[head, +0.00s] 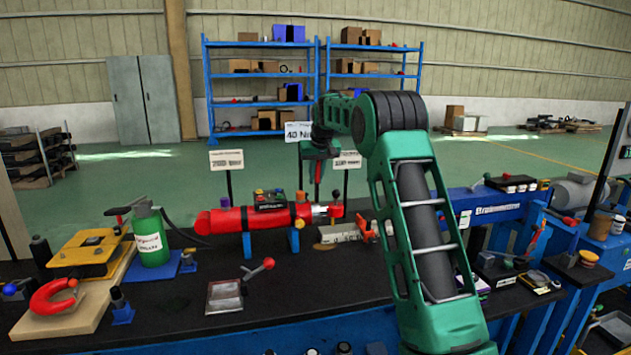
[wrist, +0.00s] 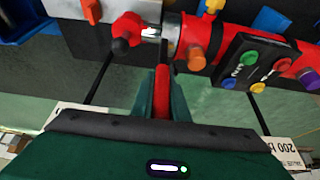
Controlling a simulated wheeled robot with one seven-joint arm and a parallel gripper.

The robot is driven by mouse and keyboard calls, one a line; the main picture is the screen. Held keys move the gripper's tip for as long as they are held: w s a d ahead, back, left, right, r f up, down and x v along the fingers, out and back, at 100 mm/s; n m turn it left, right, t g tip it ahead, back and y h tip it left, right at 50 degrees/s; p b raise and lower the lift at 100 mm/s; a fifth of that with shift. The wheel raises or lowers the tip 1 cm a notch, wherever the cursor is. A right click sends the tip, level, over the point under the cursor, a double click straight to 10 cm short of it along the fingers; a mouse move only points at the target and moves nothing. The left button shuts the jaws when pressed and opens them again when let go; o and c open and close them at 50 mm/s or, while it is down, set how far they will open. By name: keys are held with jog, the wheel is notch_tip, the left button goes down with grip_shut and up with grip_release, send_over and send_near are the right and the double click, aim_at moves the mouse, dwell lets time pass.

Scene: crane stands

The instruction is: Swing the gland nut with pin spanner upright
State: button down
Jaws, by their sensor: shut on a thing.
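A red hydraulic cylinder (head: 250,217) lies level on blue supports on the dark bench. At its right end is a silver gland section (head: 320,210), with a red rod-end piece (head: 336,211) beyond it. In the wrist view the gland (wrist: 170,36) appears just above the fingertips. My gripper (head: 319,176) is above this end of the cylinder and points down. In the wrist view my gripper (wrist: 162,82) is shut on a red bar, seemingly the pin spanner handle (wrist: 162,98), which stands roughly upright. Its joint with the nut is partly hidden.
A black box with coloured knobs (head: 271,200) sits on the cylinder. Signs stand behind it, including a white one (head: 227,160). A green bottle (head: 151,237) is at left. A tray with a red-knobbed lever (head: 225,295) is in front. Bare bench lies front centre.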

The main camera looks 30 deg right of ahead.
jog(key=shift+w+a+r, duration=0.15)
jog(key=shift+w, duration=0.05)
jog(key=c, duration=1.7)
grip_release()
jog(key=shift+s, duration=0.1)
jog(key=v, duration=1)
jog(key=shift+r, duration=0.25)
